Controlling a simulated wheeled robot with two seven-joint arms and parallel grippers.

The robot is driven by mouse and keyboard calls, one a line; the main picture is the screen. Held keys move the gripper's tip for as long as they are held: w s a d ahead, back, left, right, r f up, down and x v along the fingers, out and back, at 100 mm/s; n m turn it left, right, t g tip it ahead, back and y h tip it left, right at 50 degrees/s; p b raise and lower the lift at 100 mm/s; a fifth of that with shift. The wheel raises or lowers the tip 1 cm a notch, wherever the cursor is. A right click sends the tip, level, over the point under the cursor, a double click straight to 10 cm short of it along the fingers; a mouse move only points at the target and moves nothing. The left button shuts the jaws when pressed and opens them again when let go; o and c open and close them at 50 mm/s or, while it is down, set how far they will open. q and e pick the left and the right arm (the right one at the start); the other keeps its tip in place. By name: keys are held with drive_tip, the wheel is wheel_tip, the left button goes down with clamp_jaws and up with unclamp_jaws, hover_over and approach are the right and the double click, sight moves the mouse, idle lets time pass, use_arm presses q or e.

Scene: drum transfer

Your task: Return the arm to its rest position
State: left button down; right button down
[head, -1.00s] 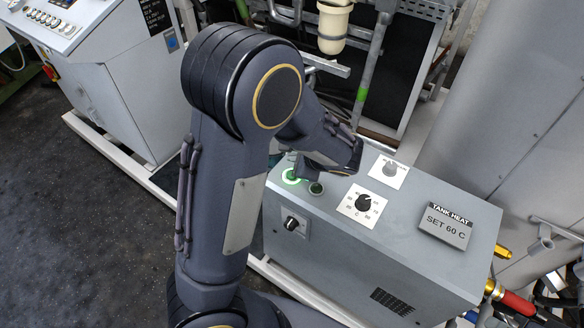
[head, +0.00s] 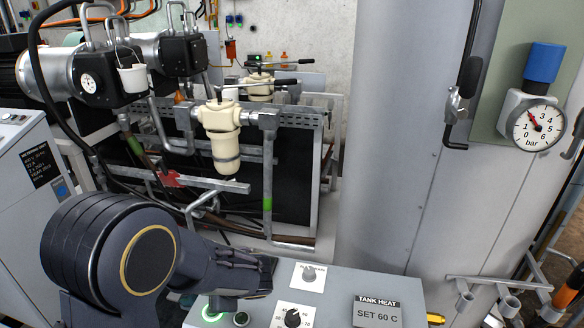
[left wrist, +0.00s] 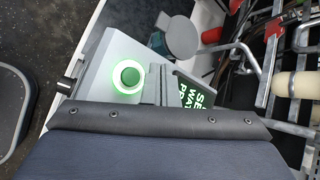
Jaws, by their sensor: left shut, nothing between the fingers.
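My left arm comes in at the lower left of the head view, with its dark hand over the back left of the grey control box (head: 345,290). My left gripper (left wrist: 155,85) is shut and empty in the left wrist view, close beside a green lit push button (left wrist: 128,78). I cannot tell whether it touches the box. The button's glowing ring also shows in the head view (head: 212,313), below the hand. My right gripper is out of view.
The box carries a dark button (head: 241,319), a black dial (head: 292,319), a grey knob (head: 308,275) and a TANK HEAT, SET 60 C sign (head: 377,312). A large grey tank (head: 410,150) with a pressure gauge (head: 537,127) stands right. Pumps and a cream filter (head: 222,135) stand behind.

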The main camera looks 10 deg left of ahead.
use_arm(q)
drive_tip(key=s+r+n+g+h, duration=0.2)
drive_tip(key=s+r+n+h, duration=0.2)
drive_tip(key=s+n+h, duration=0.65)
drive_tip(key=s+d+r+n+t+h, duration=0.1)
drive_tip(key=s+d+r+n+t, duration=0.3)
drive_tip(key=s, duration=0.7)
drive_tip(key=shift+d+r+n+h, duration=0.35)
drive_tip(key=shift+d+r, duration=0.5)
drive_tip(key=shift+d, duration=0.25)
